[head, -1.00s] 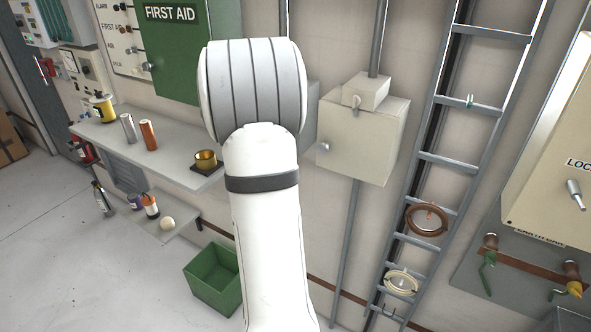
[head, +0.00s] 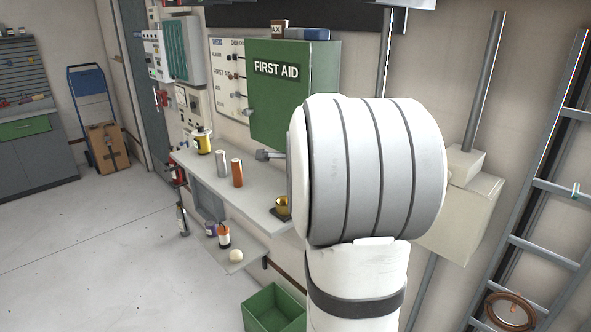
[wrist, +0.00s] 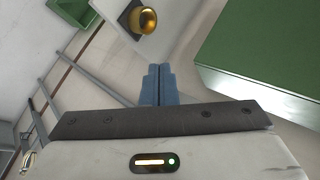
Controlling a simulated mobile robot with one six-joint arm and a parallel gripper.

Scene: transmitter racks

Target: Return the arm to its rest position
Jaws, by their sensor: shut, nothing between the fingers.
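My gripper (wrist: 157,72) shows in the wrist view with its two blue-grey fingers pressed together and nothing between them. My white and grey arm (head: 370,175) rises in the right half of the head view, in front of the wall. It hides part of the shelf's right end and of the wall behind. In the wrist view a brass cup (wrist: 144,20) lies just beyond the fingertips, apart from them. The green first aid cabinet (wrist: 262,50) is to the right of the fingers there.
The first aid cabinet (head: 290,110) hangs on the wall left of my arm. The shelf (head: 240,192) holds a yellow container (head: 202,143), a silver cylinder (head: 221,163) and a copper cylinder (head: 237,173). A green bin (head: 274,308) stands below. A ladder (head: 545,215) is at right.

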